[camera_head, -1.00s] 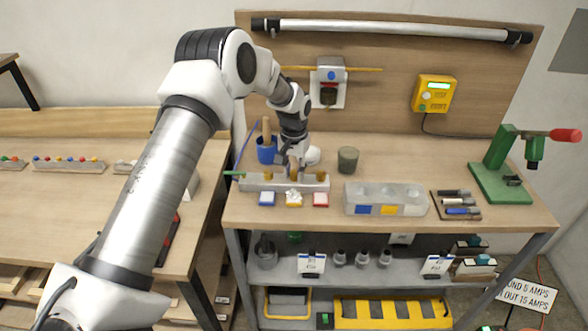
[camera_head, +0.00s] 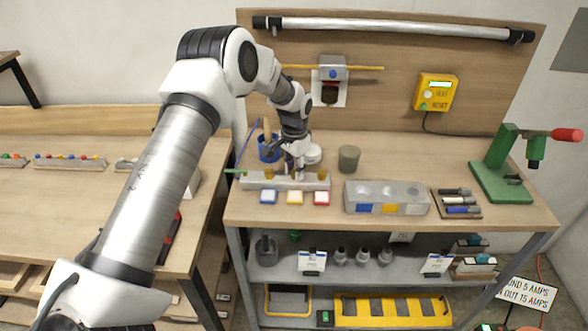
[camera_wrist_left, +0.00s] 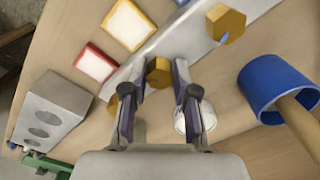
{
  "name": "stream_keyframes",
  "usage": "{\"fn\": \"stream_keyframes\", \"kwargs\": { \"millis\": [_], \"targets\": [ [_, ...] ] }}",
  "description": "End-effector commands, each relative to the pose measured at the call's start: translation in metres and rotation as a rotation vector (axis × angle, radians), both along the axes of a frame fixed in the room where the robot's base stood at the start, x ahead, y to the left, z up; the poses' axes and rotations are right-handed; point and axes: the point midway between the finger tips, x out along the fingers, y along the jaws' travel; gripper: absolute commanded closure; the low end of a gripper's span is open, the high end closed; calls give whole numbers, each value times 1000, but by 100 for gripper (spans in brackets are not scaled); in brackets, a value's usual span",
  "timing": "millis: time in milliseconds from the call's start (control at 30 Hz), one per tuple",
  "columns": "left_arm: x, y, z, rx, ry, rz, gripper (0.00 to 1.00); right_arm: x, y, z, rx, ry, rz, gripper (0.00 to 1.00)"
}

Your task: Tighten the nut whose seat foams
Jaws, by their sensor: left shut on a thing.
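A pale bar (camera_head: 282,185) with brass hex nuts lies along the bench. The left nut (camera_head: 269,174) and right nut (camera_head: 321,174) show in the head view; my gripper hides the middle one there. In the left wrist view the middle nut (camera_wrist_left: 158,72) sits between my left fingertips, with another nut (camera_wrist_left: 226,24) beyond. My left gripper (camera_head: 297,172) is shut on the middle nut, pointing down. In front of the bar lie a blue-edged tile (camera_head: 268,197), a yellow-edged tile (camera_head: 294,198) and a red-edged tile (camera_head: 321,198). No foam shows now.
A blue pot (camera_wrist_left: 272,85) with a wooden handle stands close to my left gripper. A grey-green cup (camera_head: 349,158), a grey block with round hollows (camera_head: 419,205), a tool tray (camera_head: 476,211) and a green press (camera_head: 500,187) stand to the right.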

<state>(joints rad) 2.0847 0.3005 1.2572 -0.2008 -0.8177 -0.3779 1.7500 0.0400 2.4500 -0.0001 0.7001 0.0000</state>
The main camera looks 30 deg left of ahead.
Motion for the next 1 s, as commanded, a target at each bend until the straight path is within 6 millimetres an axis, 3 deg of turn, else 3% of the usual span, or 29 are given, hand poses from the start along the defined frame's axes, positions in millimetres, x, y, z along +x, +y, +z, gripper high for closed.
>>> {"fn": "stream_keyframes", "kwargs": {
  "millis": [167,200,233,267,533,667,1000],
  "targets": [
    [-1,-1,-3,-2,5,0,100,0,0,-1,0,0,0,60],
    [-1,-1,-3,-1,4,0,61,0,0,-1,0,0,0,60],
    [-1,-1,-3,-1,4,0,51,0,0,-1,0,0,0,60],
    [-1,-1,-3,-1,4,1,47,0,0,-1,0,0,0,60],
    [0,-1,-1,-1,1,1,47,0,0,0,0,0,0,60],
    [1,0,10,0,-1,1,47,0,0,0,0,0,0,60],
    [2,-1,91,0,1,0,47,0,0,0,0,0,0,60]
  ]
}}
